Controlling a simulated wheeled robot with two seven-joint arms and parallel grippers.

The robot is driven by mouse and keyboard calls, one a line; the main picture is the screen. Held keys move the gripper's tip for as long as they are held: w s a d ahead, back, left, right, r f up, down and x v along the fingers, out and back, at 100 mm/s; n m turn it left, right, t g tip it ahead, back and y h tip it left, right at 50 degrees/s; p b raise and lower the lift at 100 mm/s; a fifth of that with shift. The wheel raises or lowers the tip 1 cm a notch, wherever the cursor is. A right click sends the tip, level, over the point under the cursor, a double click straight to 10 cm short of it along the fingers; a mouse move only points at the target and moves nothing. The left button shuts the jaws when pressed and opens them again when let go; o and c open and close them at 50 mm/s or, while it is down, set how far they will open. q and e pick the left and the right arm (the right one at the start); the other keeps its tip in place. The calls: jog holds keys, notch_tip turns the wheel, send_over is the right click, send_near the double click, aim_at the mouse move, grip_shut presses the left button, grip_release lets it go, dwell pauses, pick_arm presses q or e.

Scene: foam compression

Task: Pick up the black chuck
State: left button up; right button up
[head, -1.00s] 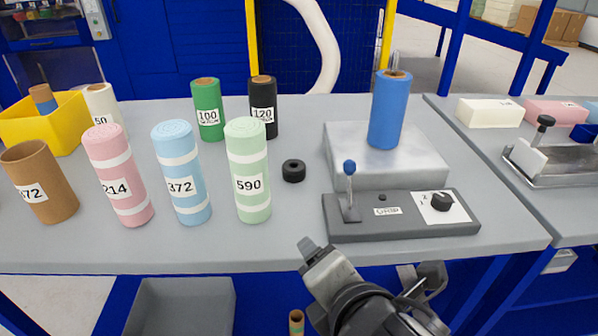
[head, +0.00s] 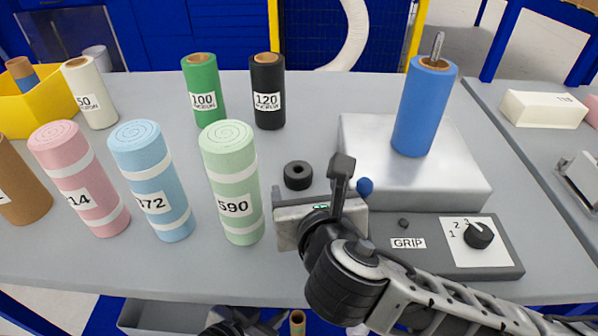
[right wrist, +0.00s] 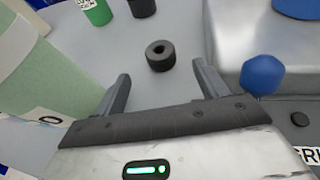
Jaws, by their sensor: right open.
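The black chuck (head: 298,175) is a short black ring with a central hole, lying flat on the grey table in the head view. It also shows in the right wrist view (right wrist: 160,56), beyond my fingertips and roughly centred between them. My right gripper (head: 310,187) is open and empty, close on the near side of the chuck and apart from it. Its two spread fingers also show in the right wrist view (right wrist: 161,72). A dark part that looks like my left gripper (head: 243,320) barely shows at the bottom edge of the head view; its jaws are unclear.
A pale green roll (head: 231,185) marked 590 stands left of the chuck. A black roll (head: 267,95) stands behind it. A metal block (head: 460,180) bearing a blue roll (head: 424,105) is to the right. A blue lever knob (head: 365,186) and GRIP panel (head: 420,225) are beside my right gripper.

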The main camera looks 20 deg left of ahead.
aim_at(301, 178)
jog(key=x, duration=0.4)
jog(key=shift+w+f, duration=0.1)
jog(key=x, duration=0.5)
jog(key=shift+a+f, duration=0.1)
jog(key=shift+f, duration=0.2)
jog(key=c, duration=1.1)
